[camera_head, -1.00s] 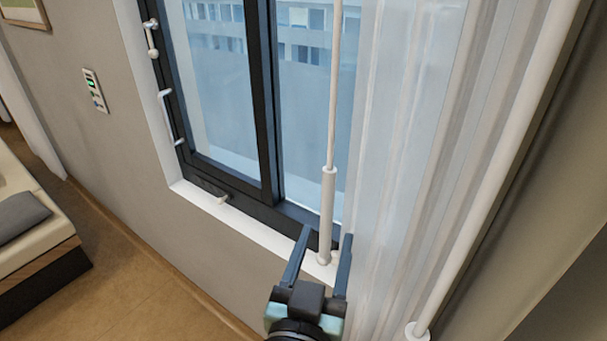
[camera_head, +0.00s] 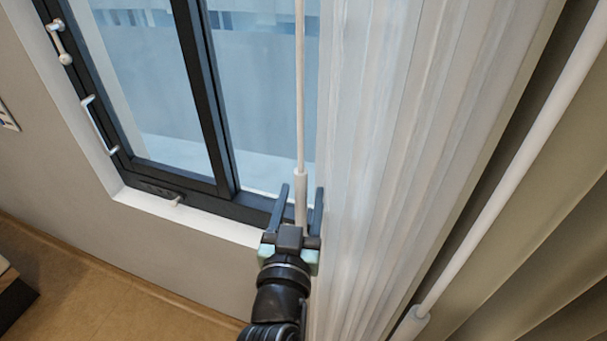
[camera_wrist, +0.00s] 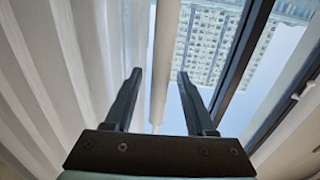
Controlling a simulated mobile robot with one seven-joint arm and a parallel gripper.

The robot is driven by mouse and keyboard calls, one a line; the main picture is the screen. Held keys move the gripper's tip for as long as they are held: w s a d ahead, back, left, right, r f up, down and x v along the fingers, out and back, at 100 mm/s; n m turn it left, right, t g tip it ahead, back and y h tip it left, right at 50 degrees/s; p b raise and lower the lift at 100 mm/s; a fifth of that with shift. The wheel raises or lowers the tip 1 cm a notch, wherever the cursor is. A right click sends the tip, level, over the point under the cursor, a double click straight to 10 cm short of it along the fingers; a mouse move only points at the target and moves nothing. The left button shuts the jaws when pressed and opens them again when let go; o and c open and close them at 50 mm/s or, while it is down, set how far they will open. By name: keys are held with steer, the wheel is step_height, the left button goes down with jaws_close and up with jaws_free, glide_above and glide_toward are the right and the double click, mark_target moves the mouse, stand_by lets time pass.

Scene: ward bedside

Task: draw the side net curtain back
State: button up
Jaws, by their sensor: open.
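The white net curtain (camera_head: 385,160) hangs in folds over the right part of the window. A thin white draw rod (camera_head: 300,90) with a thicker handle (camera_head: 301,195) hangs along its left edge. My gripper (camera_head: 301,196) is open, with its two dark fingers on either side of the rod handle. In the wrist view the rod (camera_wrist: 164,60) runs between the open fingers (camera_wrist: 158,88), with a visible gap on the right; I cannot tell if the left finger touches it. The net folds (camera_wrist: 60,60) stand at the left there.
The dark-framed window (camera_head: 195,100) has handles on its left side and a white sill (camera_head: 190,217) below. A second white rod (camera_head: 500,185) hangs at the right before a heavier olive curtain (camera_head: 540,235). Floor shows at lower left.

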steer(key=shift+w+d+p, duration=0.2)
steer(key=shift+w+p, duration=0.2)
steer(key=shift+w, duration=1.3)
steer(key=shift+c, duration=0.3)
jaws_close()
